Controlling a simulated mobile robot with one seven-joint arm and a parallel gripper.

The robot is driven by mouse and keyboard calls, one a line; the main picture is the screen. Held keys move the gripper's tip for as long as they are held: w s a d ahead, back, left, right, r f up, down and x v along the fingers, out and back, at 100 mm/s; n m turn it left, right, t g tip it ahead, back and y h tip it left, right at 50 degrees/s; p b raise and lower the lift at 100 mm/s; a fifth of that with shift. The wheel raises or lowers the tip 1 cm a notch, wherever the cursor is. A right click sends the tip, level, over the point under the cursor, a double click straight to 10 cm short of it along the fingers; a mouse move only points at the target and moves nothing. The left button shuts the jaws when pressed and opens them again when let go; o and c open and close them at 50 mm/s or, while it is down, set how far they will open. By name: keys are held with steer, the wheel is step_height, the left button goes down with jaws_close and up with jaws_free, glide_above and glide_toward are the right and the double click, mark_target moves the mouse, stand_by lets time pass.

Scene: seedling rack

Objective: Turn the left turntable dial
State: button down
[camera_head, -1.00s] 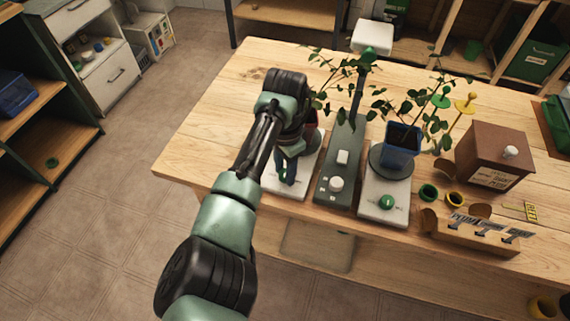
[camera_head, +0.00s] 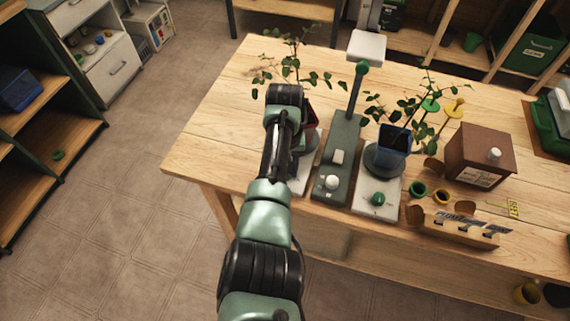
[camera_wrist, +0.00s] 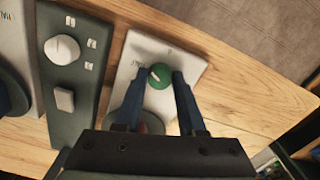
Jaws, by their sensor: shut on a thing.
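The left turntable has a white base (camera_head: 301,181) and carries a red pot (camera_head: 309,119) with a leafy plant, partly behind my arm. Its green dial (camera_wrist: 159,77), with a pale pointer mark, shows in the wrist view on the white base, which is also there (camera_wrist: 186,62). My gripper (camera_wrist: 163,75) has its two blue fingers on either side of the dial and is shut on it. In the head view my arm hides the dial and the fingertips.
Right of it stands a grey-green panel (camera_head: 328,200) with a white knob (camera_head: 332,182) and a tall post. Beyond is the right turntable with a blue pot (camera_head: 393,143) and green dial (camera_head: 378,199). A brown box (camera_head: 480,153) and wooden holder (camera_head: 458,230) stand further right.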

steer(key=n, duration=0.5)
steer(key=shift+w+p, duration=0.1)
steer(key=shift+p, duration=0.3)
steer(key=shift+r, duration=0.1)
steer(key=c, duration=0.5)
jaws_free()
step_height(320, 180, up, 13)
steer(key=shift+p, duration=0.4)
